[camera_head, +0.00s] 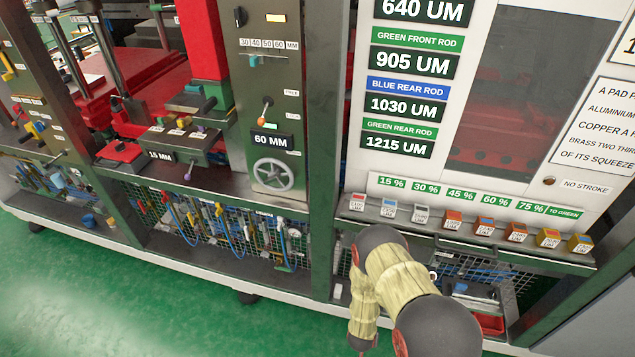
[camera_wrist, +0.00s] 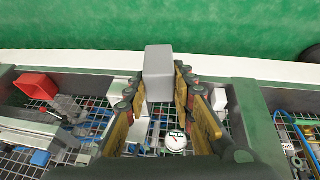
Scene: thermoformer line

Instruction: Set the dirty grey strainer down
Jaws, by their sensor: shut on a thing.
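A plain grey block-shaped thing (camera_wrist: 159,66), taken to be the grey strainer, sits between the fingers of my gripper (camera_wrist: 160,84) in the wrist view. My gripper is shut on it, with yellow and dark fingers on its left and right sides. It stands above a wire-mesh shelf (camera_wrist: 146,140) inside the lower bay of the machine. I cannot tell whether its bottom touches anything, and no dirt shows on the visible face. In the head view my arm hides the gripper and the grey thing.
In the wrist view a red bin (camera_wrist: 37,86) is at left and a round white gauge (camera_wrist: 176,141) is below the fingers. In the head view a ledge (camera_head: 470,236) carries several labelled blocks above the bay. The green floor (camera_head: 150,290) is clear.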

